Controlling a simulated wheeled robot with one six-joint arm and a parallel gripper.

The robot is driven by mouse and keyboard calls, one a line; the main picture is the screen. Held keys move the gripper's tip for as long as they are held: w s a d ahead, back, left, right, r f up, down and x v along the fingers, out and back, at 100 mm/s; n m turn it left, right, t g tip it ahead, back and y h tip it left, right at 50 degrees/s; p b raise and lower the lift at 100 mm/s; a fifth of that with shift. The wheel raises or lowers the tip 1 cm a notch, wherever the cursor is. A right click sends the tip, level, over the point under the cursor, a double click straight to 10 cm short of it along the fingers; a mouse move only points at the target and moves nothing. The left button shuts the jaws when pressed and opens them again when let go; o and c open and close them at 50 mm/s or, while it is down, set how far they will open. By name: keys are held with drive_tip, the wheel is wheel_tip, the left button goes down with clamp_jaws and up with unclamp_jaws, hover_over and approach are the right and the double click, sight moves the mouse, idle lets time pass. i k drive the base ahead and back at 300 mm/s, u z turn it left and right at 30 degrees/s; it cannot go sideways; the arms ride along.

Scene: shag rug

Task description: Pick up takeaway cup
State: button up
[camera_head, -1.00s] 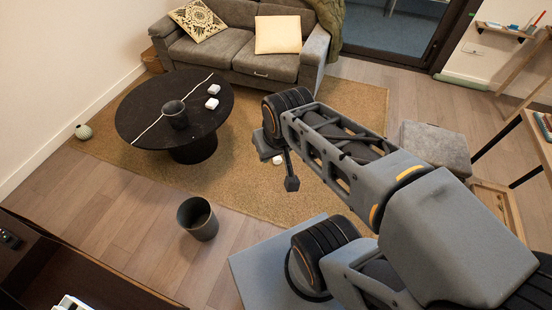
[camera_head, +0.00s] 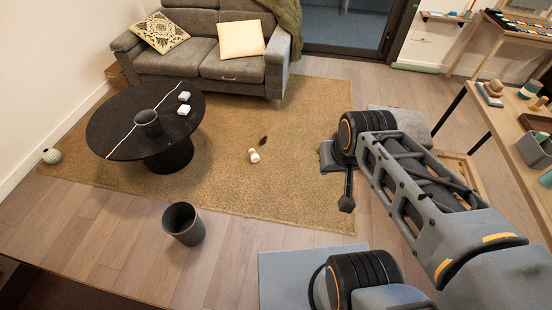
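A small white object with a tan band (camera_head: 254,155), which looks like the takeaway cup, lies on the shag rug (camera_head: 215,190) near the middle of the view. It appears tipped on its side, but it is too small to be sure. My gripper (camera_head: 346,200) hangs above the rug to the right of it, clearly apart from it. Only one dark finger shows plainly, so its opening cannot be seen. Nothing is visible in it.
A round black table (camera_head: 112,134) holding a dark pot (camera_head: 148,123) and white items stands at left. A dark bin (camera_head: 184,224) stands on the wood floor in front. A grey sofa (camera_head: 225,66) is behind the rug. A cluttered desk (camera_head: 508,135) is at right.

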sight(254, 157)
drive_tip(key=z, duration=0.4)
drive_tip(key=i, duration=2.05)
drive_tip(key=u, duration=1.35)
drive_tip(key=i, duration=0.8)
drive_tip(key=u, duration=0.75)
